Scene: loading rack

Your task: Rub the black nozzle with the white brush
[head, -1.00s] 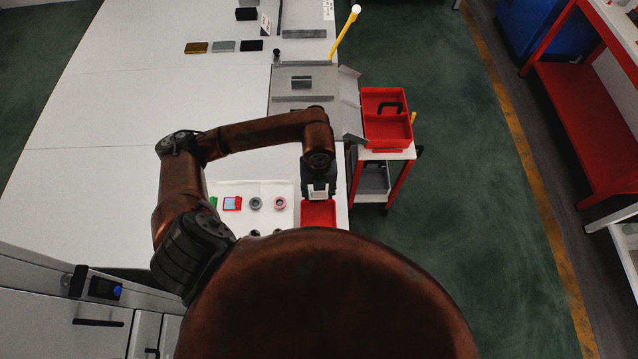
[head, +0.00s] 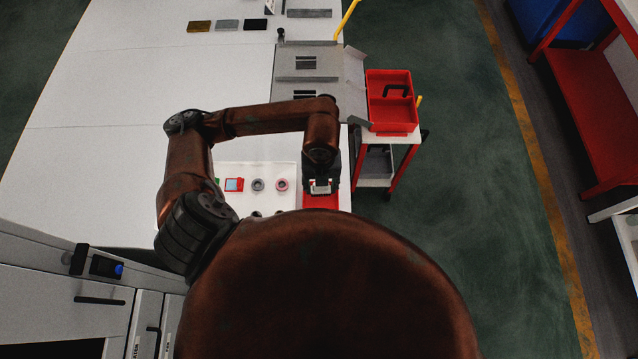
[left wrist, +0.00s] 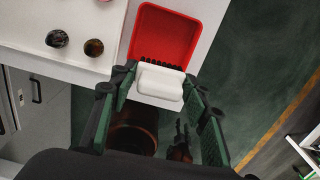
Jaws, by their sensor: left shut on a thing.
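My left gripper (head: 320,187) is shut on a white brush (left wrist: 160,82), which it holds over the front part of a red tray. In the left wrist view the gripper (left wrist: 160,95) has a finger on each side of the brush, whose dark bristles point to the tray. Two small dark round pieces, one blackish (left wrist: 57,38) and one brownish (left wrist: 93,47), stand on a white board left of the brush, apart from it. I cannot tell for sure which is the black nozzle. My right gripper is out of view.
The red tray (left wrist: 150,22) lies by the bench's right edge. A grey ring (head: 257,185), a pink ring (head: 282,184) and a red-framed blue piece (head: 234,184) lie on the white board (head: 296,170). A red toolbox (head: 392,126) stands on a cart at the right.

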